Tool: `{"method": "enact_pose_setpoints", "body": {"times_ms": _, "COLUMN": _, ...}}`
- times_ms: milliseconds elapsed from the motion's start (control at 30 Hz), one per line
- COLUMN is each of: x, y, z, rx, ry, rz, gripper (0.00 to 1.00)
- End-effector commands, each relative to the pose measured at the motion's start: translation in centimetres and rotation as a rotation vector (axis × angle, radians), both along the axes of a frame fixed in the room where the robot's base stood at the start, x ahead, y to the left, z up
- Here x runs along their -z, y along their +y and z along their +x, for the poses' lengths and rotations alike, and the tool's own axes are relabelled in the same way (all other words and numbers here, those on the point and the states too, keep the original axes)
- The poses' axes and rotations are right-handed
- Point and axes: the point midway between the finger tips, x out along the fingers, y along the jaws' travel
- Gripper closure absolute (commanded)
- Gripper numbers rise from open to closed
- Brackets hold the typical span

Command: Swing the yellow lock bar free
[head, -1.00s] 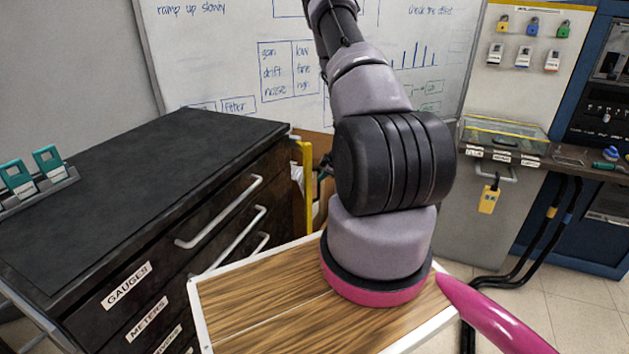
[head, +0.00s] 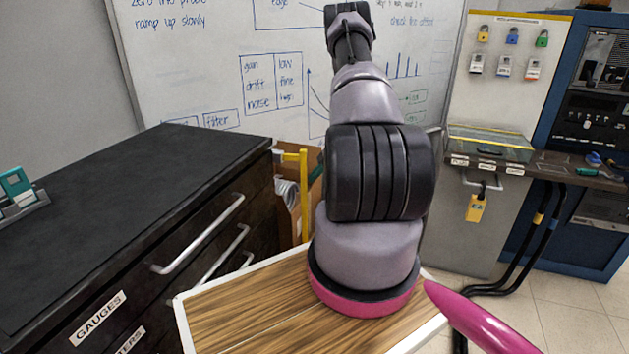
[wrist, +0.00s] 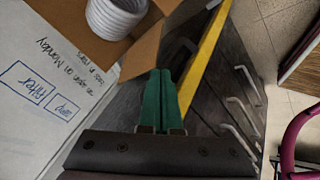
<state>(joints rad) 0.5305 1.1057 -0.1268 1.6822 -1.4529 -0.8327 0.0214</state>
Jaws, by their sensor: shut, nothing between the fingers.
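The yellow lock bar (head: 304,195) stands upright at the far end of the dark drawer cabinet (head: 150,195). A short yellow piece at its top reaches left toward the cabinet's corner. In the wrist view the lock bar (wrist: 205,58) runs slantwise, just right of my fingers, beside the drawer fronts. My gripper (wrist: 161,74) has its green fingers together with nothing between them. The fingertips look close to the bar; I cannot tell if they touch it.
A cardboard box (wrist: 75,40) with a white coiled hose (wrist: 117,14) lies beyond my fingers. Drawer handles (head: 200,235) stick out from the cabinet. A whiteboard (head: 220,60) stands behind. A grey bench cabinet (head: 460,225) with hanging cables is at the right.

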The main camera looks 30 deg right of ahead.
Motion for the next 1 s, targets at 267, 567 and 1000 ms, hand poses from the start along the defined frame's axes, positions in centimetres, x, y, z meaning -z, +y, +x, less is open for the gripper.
{"method": "enact_pose_setpoints", "body": {"times_ms": 267, "x": 0.0, "y": -0.3, "z": 2.2, "rx": -0.151, "ry": 0.0, "rz": 0.0, "gripper": 1.0}}
{"method": "enact_pose_setpoints", "body": {"times_ms": 567, "x": 0.0, "y": -0.4, "z": 3.3, "rx": -0.147, "ry": 0.0, "rz": 0.001, "gripper": 1.0}}
{"method": "enact_pose_setpoints", "body": {"times_ms": 1000, "x": 0.0, "y": -0.4, "z": 3.4, "rx": -0.146, "ry": 0.0, "rz": 0.001, "gripper": 1.0}}
